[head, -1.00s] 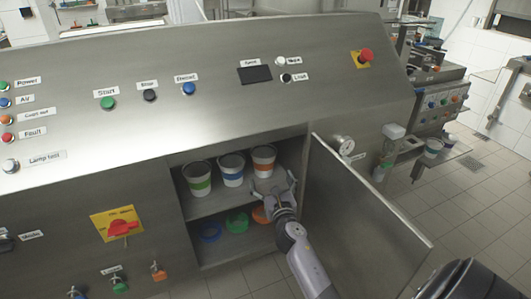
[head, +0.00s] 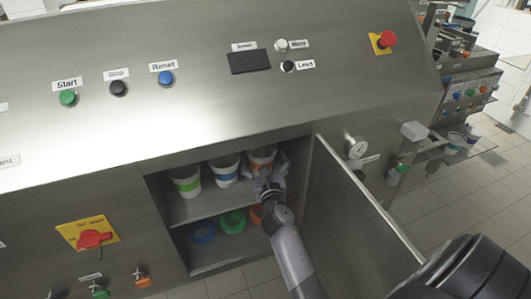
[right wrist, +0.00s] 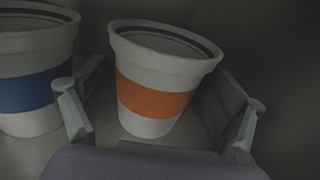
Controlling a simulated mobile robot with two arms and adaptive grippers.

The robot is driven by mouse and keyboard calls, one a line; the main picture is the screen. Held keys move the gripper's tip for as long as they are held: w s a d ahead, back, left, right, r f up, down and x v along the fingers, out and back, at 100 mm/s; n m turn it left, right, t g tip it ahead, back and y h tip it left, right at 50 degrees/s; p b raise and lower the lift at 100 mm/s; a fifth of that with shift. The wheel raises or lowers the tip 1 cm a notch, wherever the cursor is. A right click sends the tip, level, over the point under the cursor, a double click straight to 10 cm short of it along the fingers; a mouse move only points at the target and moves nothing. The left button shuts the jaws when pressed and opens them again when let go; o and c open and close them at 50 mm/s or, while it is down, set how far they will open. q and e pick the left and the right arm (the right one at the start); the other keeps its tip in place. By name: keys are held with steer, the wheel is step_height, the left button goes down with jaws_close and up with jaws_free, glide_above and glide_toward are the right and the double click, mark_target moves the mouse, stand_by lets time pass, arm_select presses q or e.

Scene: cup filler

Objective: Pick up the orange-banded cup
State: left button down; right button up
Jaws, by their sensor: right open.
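The orange-banded cup (head: 261,157) stands upright on the upper shelf of the open cabinet, rightmost in a row of cups. In the right wrist view the orange-banded cup (right wrist: 155,88) sits between the two fingers, its near side facing me. My right gripper (head: 270,170) is open in front of the cup, one finger on each side; it also shows in the right wrist view (right wrist: 160,118). Its left finger reaches into the gap beside the blue-banded cup. I cannot tell whether either finger touches a cup. My left gripper is out of view.
The blue-banded cup (head: 224,170) stands close on the left, and the green-banded cup (head: 186,181) further left. Blue (head: 203,232), green (head: 232,222) and orange lids lie on the lower shelf (head: 222,262). The open door (head: 355,220) stands just right of my arm.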

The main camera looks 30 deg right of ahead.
steer(key=shift+a+r, duration=0.1)
steer(key=shift+a, duration=0.05)
steer(key=shift+s+a+r, duration=0.1)
steer(key=shift+c, duration=2.2)
steer(key=c, duration=0.4)
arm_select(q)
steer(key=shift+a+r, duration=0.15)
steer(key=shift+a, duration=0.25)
arm_select(e)
steer(key=shift+r, duration=0.1)
